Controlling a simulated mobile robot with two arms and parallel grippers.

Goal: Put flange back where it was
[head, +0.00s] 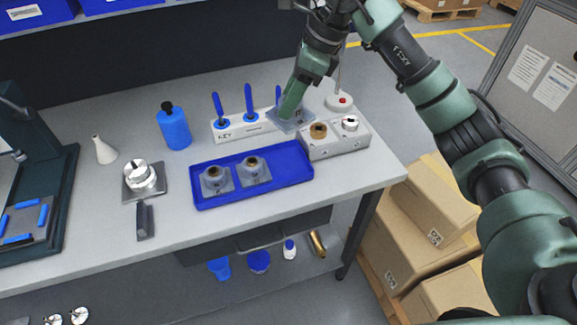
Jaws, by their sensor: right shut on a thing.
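My right gripper (292,108) is shut on a grey square-based flange (285,125), behind the blue tray (195,199) and in front of the rack of blue-handled tools. The gripper hides most of the flange, and I cannot tell whether its base touches the table. Two similar grey square-based housings with brown centres, one at left (215,180) and one at right (254,171), sit in the tray. The tray has bare room at its right end. My left gripper is not in view.
A grey block (335,143) with brown and silver round parts stands right of the tray. The tool rack (237,131), a blue bottle (174,128) and a white cone-shaped bottle (104,150) stand behind. A silver part on a square plate (133,192) is left of the tray.

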